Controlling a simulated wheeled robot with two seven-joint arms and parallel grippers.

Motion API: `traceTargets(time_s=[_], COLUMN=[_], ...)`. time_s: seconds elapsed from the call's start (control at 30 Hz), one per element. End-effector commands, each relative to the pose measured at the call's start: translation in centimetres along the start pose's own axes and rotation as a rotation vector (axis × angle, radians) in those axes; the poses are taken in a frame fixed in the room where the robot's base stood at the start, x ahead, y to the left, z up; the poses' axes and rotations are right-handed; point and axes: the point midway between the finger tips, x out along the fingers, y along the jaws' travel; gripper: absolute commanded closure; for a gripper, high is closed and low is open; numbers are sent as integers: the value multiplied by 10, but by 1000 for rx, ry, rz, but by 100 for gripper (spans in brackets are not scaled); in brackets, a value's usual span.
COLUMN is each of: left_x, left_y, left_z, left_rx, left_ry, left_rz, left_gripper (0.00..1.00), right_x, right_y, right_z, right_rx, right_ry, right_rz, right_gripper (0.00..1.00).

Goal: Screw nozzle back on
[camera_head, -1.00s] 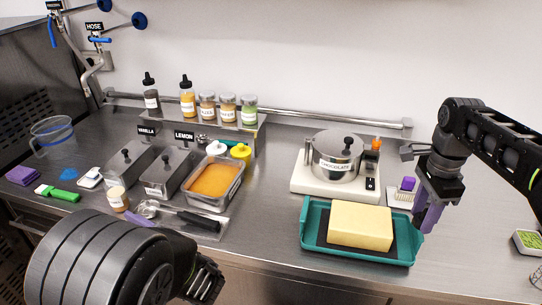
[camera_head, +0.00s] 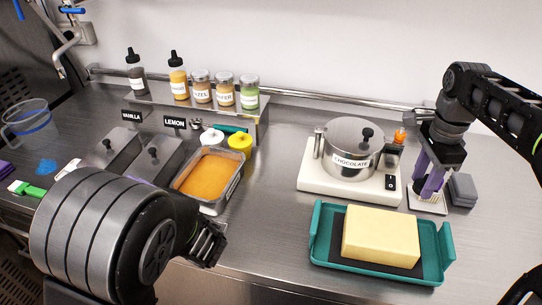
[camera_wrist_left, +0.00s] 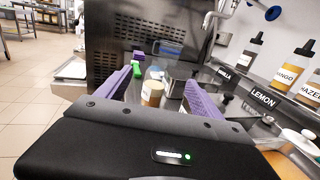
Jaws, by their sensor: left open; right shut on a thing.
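My right gripper (camera_head: 430,182) has purple fingers pointing down over a small pale ribbed tray (camera_head: 428,205), right of the white machine. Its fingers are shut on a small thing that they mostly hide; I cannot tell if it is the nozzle. The white machine (camera_head: 320,178) carries a steel pot (camera_head: 352,135) labelled CHOCOLATE, with an orange-tipped part (camera_head: 400,136) at its right side. My left gripper's purple fingers are spread and empty in the left wrist view (camera_wrist_left: 160,90). In the head view my left arm hides those fingertips.
A teal tray (camera_head: 320,240) with a yellow block (camera_head: 380,234) sits in front of the machine. A grey block (camera_head: 461,190) lies right of the ribbed tray. Orange-filled pan (camera_head: 207,178), lidded tubs and a bottle shelf (camera_head: 250,122) stand left. Counter between pan and machine is clear.

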Motion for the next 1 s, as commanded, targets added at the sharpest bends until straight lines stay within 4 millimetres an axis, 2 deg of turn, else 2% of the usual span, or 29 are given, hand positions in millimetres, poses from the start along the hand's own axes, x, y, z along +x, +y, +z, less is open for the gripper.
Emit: traceTargets(time_s=[0.03, 0.2, 0.3, 0.73, 0.87, 1.0], left_x=[0, 0, 0, 3, 16, 39], left_y=[0, 0, 0, 0, 0, 1], left_z=[-11, -25, -28, -26, -26, -25], left_rx=[0, 0, 0, 0, -1, 0], left_ry=[0, 0, 0, 0, -1, -1], left_rz=[0, 0, 0, 1, 3, 4], left_gripper=[24, 24, 24, 24, 24, 24], right_x=[15, 40, 46, 46, 44, 42], right_y=[0, 0, 0, 0, 0, 0], right_z=[0, 0, 0, 0, 0, 0], right_rx=[0, 1, 0, -1, -1, -1], right_ry=[-1, -1, -1, 0, 0, 0], right_rz=[3, 3, 1, 0, 0, 0], right_gripper=[100, 100, 100, 100, 100, 100])
